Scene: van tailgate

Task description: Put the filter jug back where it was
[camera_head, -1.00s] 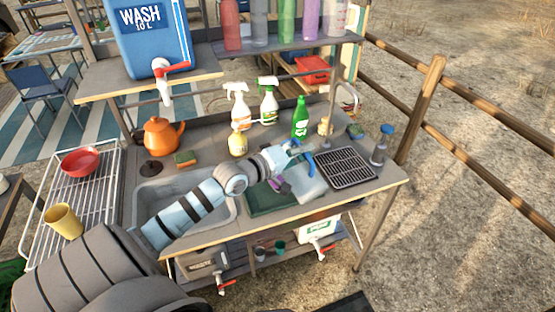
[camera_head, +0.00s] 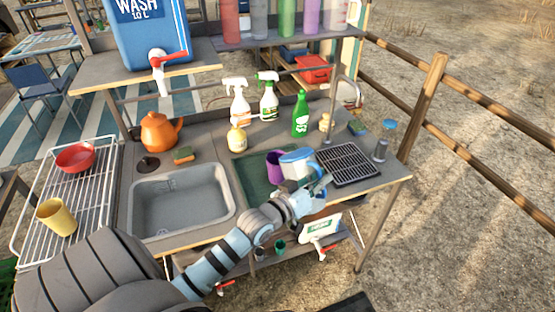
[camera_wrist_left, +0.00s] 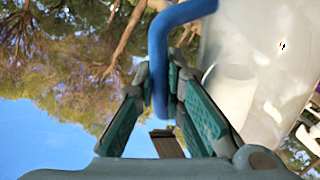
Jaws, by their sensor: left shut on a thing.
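The filter jug (camera_head: 297,160) has a clear body and a blue-and-white lid. It is near the front of the counter, right of a purple cup (camera_head: 273,166), above or on the green mat (camera_head: 248,172); I cannot tell if its base touches. My left gripper (camera_head: 320,187) is shut on the jug's blue handle from the front right. In the left wrist view, the blue handle (camera_wrist_left: 158,62) runs between the fingers and the clear jug body (camera_wrist_left: 258,60) fills the right side. The arm and gripper hide the jug's lower part. My right gripper is not in view.
A black drain grid (camera_head: 347,165) lies just right of the jug. Left is an empty sink (camera_head: 180,200). Behind stand a green bottle (camera_head: 300,115), spray bottles (camera_head: 237,103) and a yellow bottle (camera_head: 237,140). A blue-topped bottle (camera_head: 382,147) stands at the right end.

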